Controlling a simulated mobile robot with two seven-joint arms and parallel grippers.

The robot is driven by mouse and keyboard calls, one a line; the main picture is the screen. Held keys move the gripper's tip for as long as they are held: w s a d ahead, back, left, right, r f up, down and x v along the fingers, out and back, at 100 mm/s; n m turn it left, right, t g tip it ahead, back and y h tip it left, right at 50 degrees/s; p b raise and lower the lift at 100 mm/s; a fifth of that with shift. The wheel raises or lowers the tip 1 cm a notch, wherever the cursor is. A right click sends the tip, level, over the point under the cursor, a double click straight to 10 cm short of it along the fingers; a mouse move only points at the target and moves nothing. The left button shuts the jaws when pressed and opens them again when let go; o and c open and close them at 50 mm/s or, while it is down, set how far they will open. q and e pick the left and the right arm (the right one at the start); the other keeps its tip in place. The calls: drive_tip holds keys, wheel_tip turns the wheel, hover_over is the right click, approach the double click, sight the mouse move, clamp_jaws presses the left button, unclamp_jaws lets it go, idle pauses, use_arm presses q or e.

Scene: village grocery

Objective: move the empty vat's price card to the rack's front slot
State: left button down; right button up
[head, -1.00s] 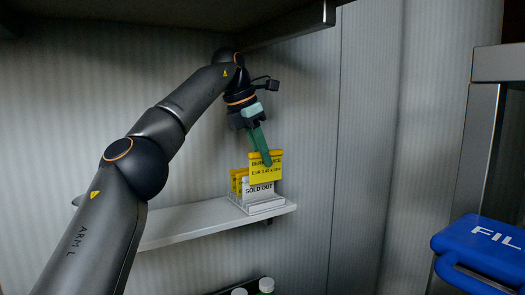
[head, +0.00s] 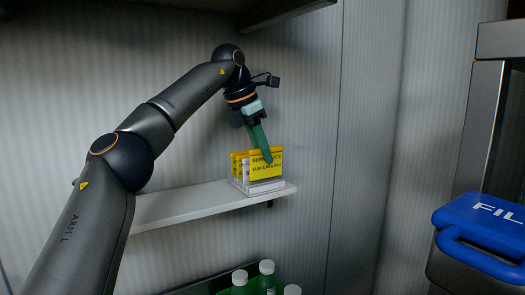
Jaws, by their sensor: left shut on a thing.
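The yellow price card (head: 266,170) with dark print hangs upright from my left gripper (head: 266,157), whose green fingers are shut on its top edge. The card is at the front of the white rack (head: 266,188), with its lower edge close to the rack's front. I cannot tell whether it sits in the slot. More cards (head: 237,166), yellow and white, stand behind it in the rack, partly covered by the held card. The SOLD OUT card's face is hidden now. My right gripper is not in view.
The rack stands near the right end of a narrow white shelf (head: 190,203) on the wall. Bottles with white caps (head: 267,268) stand below. A dark overhead shelf (head: 288,14) is above the arm. A blue lidded thing (head: 485,236) is at the right.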

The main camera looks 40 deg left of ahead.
use_arm(q)
drive_tip(key=shift+f+b, duration=0.3)
drive_tip(key=shift+f, duration=0.05)
drive_tip(key=shift+f+b, duration=0.8)
drive_tip(key=shift+f, duration=0.1)
drive_tip(key=c, duration=0.7)
unclamp_jaws()
drive_tip(key=shift+c, duration=0.2)
